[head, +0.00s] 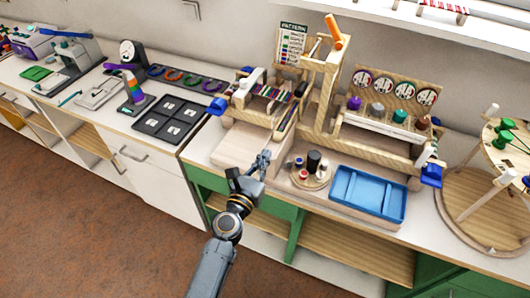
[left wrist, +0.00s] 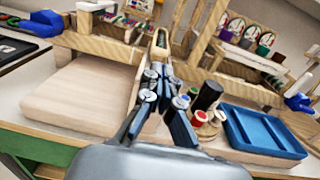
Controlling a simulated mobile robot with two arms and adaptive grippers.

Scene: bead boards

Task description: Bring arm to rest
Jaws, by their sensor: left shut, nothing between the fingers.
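My left gripper (head: 262,160) is shut and empty in the head view. It hovers near the front edge of the workbench, between a pale wooden block and a small round wooden tray. In the left wrist view its closed fingers (left wrist: 160,75) point toward the wooden loom frame. My left arm reaches up from the bottom of the head view. My right gripper does not show in either view.
The pale wooden block (head: 232,151) lies left of the gripper. The round tray (head: 296,181) with spools and a blue tray (head: 367,194) are to the right. The loom frame (head: 327,85) rises behind. Open floor (head: 100,230) lies in front.

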